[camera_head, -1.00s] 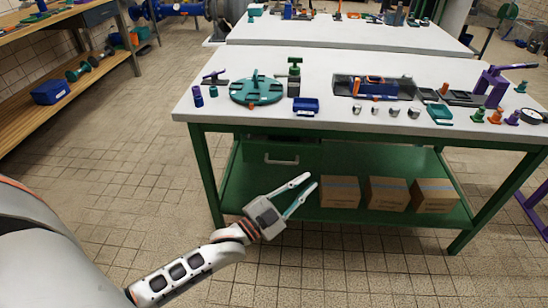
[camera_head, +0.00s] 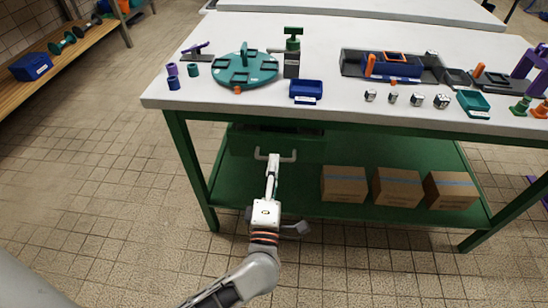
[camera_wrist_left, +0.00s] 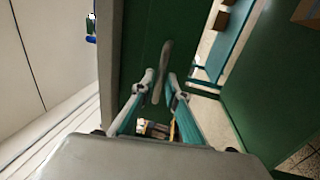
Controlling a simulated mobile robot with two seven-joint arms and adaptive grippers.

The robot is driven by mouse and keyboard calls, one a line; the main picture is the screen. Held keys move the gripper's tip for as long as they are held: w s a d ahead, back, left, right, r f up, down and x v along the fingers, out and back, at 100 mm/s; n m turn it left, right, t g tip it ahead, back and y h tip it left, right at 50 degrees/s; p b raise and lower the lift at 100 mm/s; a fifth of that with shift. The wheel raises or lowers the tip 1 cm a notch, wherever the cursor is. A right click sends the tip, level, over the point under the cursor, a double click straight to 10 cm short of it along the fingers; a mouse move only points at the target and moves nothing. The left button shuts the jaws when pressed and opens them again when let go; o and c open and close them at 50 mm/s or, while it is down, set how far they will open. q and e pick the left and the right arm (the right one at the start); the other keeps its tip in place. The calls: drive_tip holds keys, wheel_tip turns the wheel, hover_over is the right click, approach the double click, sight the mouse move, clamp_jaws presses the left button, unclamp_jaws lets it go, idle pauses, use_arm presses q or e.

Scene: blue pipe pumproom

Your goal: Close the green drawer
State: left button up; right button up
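The green drawer (camera_head: 250,145) hangs under the near worktable's top, at its left end. Its front carries a pale bar handle (camera_head: 288,157); how far out the drawer stands is hard to tell. My left gripper (camera_head: 273,163) reaches up to the handle from the front. In the left wrist view the handle (camera_wrist_left: 166,52) runs between the two separated fingertips (camera_wrist_left: 161,80). The fingers look open around it, with little gap; contact is unclear. Small brown objects show below the handle there. My right gripper is not in view.
The green-framed worktable (camera_head: 420,90) holds a teal round fixture (camera_head: 246,72), a blue tray (camera_head: 305,90) and several small parts along its edge. Several cardboard boxes (camera_head: 344,185) stand on the green lower shelf, right of my gripper. The tiled floor on the left is clear.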

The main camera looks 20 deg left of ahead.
sight(275, 149)
use_arm(q)
drive_tip(key=shift+x, duration=1)
drive_tip(key=shift+w, duration=0.3)
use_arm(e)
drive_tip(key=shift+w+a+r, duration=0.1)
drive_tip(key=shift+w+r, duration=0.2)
use_arm(q)
clamp_jaws()
drive_tip(key=x, duration=0.4)
drive_tip(key=shift+w+f, duration=0.1)
drive_tip(key=shift+f, duration=0.2)
drive_tip(key=shift+w+a+r, duration=0.1)
drive_tip(key=shift+a, duration=0.1)
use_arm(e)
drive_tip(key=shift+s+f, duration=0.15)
use_arm(q)
unclamp_jaws()
drive_tip(key=shift+w, duration=0.15)
